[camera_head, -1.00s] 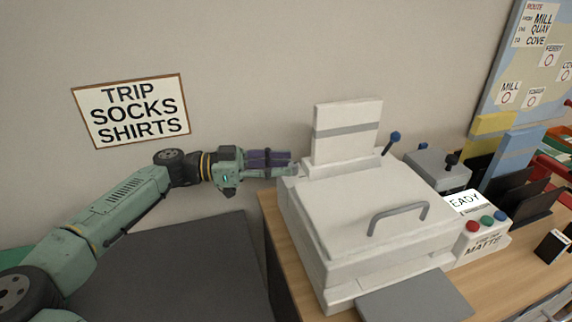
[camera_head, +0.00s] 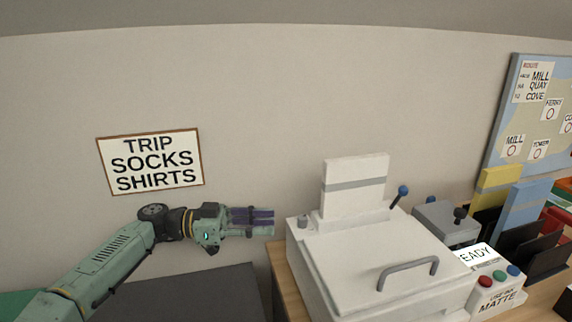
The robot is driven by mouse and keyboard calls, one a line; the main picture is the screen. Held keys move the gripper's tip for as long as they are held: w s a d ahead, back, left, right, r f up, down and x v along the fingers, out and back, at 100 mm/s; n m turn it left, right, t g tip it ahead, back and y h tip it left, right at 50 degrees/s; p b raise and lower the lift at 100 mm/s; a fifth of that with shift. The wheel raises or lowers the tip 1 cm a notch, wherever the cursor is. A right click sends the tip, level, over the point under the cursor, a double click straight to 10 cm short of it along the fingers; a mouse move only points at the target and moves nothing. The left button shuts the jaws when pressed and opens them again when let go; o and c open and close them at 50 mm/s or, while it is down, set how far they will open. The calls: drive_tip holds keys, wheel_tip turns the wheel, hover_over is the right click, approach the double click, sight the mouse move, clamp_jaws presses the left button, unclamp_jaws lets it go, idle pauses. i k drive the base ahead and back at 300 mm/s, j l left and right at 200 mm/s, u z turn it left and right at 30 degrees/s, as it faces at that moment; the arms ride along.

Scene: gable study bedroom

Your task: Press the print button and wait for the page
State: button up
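A white printer (camera_head: 360,262) with a grey lid handle stands on the wooden desk. A raised white panel with a grey stripe (camera_head: 353,186) rises at its back. At its right is a control panel (camera_head: 490,295) with a red button (camera_head: 485,281), a green button (camera_head: 499,275) and a blue button (camera_head: 513,270). A small screen (camera_head: 475,256) above them shows letters reading "EADY", its left part cut off from sight. My gripper (camera_head: 268,224) is left of the printer, pointing right, apart from the buttons. Its finger gap is too small to judge.
A grey device with a dark knob (camera_head: 448,222) stands behind the control panel. Dark file holders (camera_head: 518,245) with coloured folders stand at the right. A wall sign (camera_head: 152,161) hangs above my arm.

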sight(500, 276)
drive_tip(key=k, duration=0.95)
